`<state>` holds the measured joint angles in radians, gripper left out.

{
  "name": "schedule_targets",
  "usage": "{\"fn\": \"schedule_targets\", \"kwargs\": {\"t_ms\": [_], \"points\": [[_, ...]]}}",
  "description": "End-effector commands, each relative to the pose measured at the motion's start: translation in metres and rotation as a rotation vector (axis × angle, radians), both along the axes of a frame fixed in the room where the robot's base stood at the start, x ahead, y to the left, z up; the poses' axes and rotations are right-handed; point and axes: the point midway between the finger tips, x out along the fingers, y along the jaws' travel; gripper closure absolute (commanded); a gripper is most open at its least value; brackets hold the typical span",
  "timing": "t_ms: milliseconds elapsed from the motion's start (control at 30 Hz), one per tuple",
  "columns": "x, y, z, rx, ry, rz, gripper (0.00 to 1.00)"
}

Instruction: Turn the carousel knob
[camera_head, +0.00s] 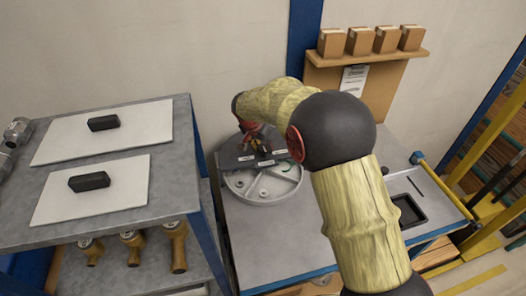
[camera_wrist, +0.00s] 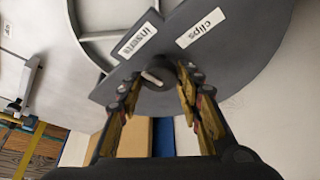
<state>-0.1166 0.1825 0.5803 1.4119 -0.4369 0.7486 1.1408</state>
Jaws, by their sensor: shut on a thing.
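The carousel (camera_head: 262,200) is a round grey tray with divided compartments on the bench, partly covered by a dark grey plate. The plate (camera_wrist: 225,35) carries white labels; two read "clips" and "inserts" in the wrist view. The knob (camera_wrist: 157,76) is a small round piece with a pale bar, at the plate's centre. My gripper (camera_wrist: 158,80) is shut on the knob, with one finger on each side of it. In the head view my gripper (camera_head: 258,144) reaches down over the back of the carousel, and the knob is hidden there.
At left a metal shelf cart (camera_head: 110,155) holds white boards with black blocks and brass parts below. Small boxes (camera_head: 360,42) stand on a wooden shelf behind the bench. A dark square recess (camera_head: 408,210) lies at the bench's right. Yellow racking stands far right.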

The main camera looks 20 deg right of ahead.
Motion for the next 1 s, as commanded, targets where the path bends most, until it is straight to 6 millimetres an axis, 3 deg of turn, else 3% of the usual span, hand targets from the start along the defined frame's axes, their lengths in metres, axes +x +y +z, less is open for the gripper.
{"fn": "schedule_targets", "kwargs": {"t_ms": [633, 667, 1000], "points": [[0.0003, 0.0005, 0.0001, 0.001, 0.0, -0.052, 0.9], [0.0003, 0.0005, 0.0001, 0.001, 0.0, -0.052, 0.63], [0.0001, 0.0004, -0.0001, 0.0, 0.001, -0.051, 0.47]]}}
